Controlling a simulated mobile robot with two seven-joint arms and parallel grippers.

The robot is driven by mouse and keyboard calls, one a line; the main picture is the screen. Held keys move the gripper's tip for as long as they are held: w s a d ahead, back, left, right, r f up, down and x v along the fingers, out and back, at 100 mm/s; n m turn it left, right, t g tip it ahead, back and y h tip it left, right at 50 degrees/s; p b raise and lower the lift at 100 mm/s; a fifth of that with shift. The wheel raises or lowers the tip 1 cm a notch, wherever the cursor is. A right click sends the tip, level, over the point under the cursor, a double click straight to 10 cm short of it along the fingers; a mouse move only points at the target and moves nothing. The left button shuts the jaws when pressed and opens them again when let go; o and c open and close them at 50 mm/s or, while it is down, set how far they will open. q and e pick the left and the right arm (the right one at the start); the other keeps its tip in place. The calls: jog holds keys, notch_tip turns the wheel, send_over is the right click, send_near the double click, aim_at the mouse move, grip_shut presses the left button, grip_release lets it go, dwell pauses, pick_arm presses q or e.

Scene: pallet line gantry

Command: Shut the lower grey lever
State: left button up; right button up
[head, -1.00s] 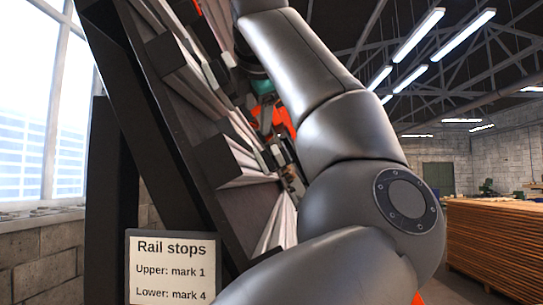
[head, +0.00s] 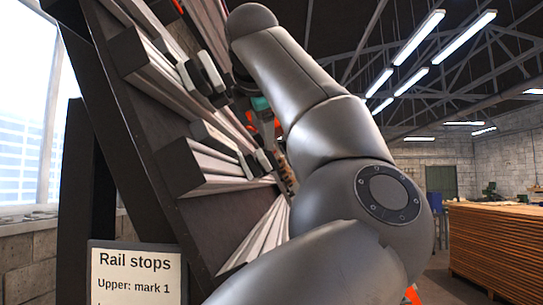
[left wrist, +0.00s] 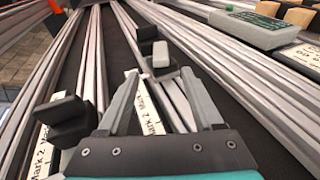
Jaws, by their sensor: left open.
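My left gripper (left wrist: 160,82) is open and empty in the left wrist view, with its two grey fingers spread over the rails. A black stop with a light grey lever-like piece (left wrist: 161,55) sits just beyond and between the fingertips. I see no contact. Another black stop (left wrist: 62,120) sits to the left of the fingers. In the head view, a lower stop with a grey piece (head: 262,162) shows beside my arm, and a higher stop (head: 208,75) sits above it. My forearm hides part of the rack, and the left fingertips are hard to make out. My right gripper is not in view.
Pale rails (head: 215,165) run along the slanted dark rack. A sign (head: 135,272) reads "Rail stops, Upper: mark 1"; its lower line is cut off. Mark labels (left wrist: 152,118) lie by the rails. A grey-green box (left wrist: 250,28) is at upper right. Stacked boards (head: 495,245) stand far right.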

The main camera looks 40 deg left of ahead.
aim_at(264, 161)
pick_arm(q)
jog(key=p+x, duration=0.2)
jog(key=x, duration=0.9)
jog(key=shift+w+a+f+p, duration=0.15)
jog(key=shift+w+a+p, duration=0.05)
jog(key=shift+w+p, duration=0.15)
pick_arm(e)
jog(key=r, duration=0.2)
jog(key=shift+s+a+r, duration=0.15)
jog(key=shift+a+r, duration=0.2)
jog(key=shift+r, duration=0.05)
pick_arm(q)
jog(key=shift+c, duration=0.2)
grip_shut()
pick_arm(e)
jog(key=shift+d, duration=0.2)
